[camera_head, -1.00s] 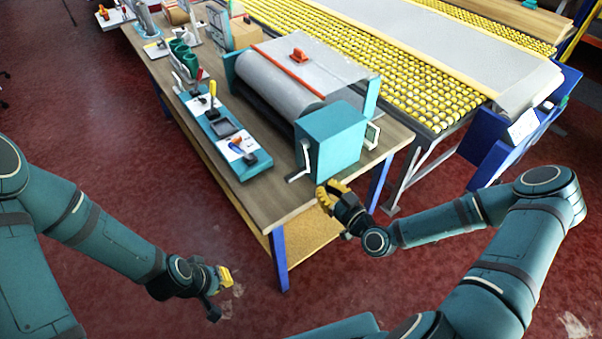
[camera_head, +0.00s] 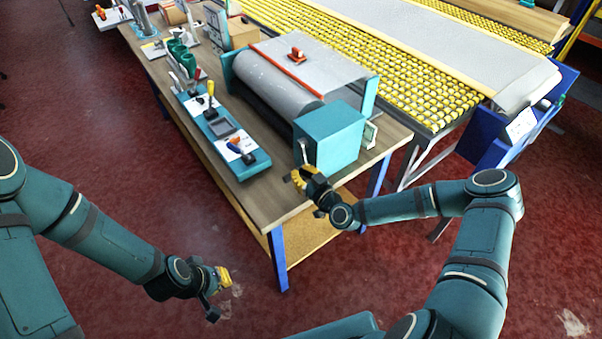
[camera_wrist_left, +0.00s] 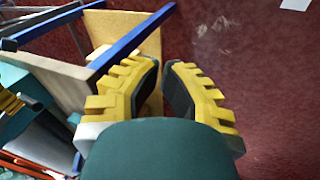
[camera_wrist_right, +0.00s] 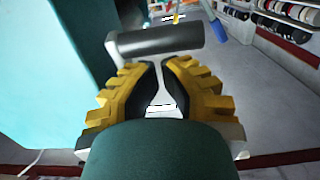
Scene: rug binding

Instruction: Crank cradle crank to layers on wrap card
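The cradle is a teal-ended stand on the workbench, holding a grey roll (camera_head: 275,80). Its crank (camera_head: 304,150) is on the near face of the teal box (camera_head: 330,138). In the right wrist view the crank's dark cylindrical grip (camera_wrist_right: 155,40) lies just beyond my fingertips. My left gripper (camera_head: 224,277) is open and empty, off the bench's near-left side, over the floor.
A teal tool tray (camera_head: 252,165) with hand tools lies on the bench left of the cradle. The bench's near corner (camera_head: 270,212) is bare. A conveyor with yellow rollers (camera_head: 420,100) stands behind at right. Red floor is open at left.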

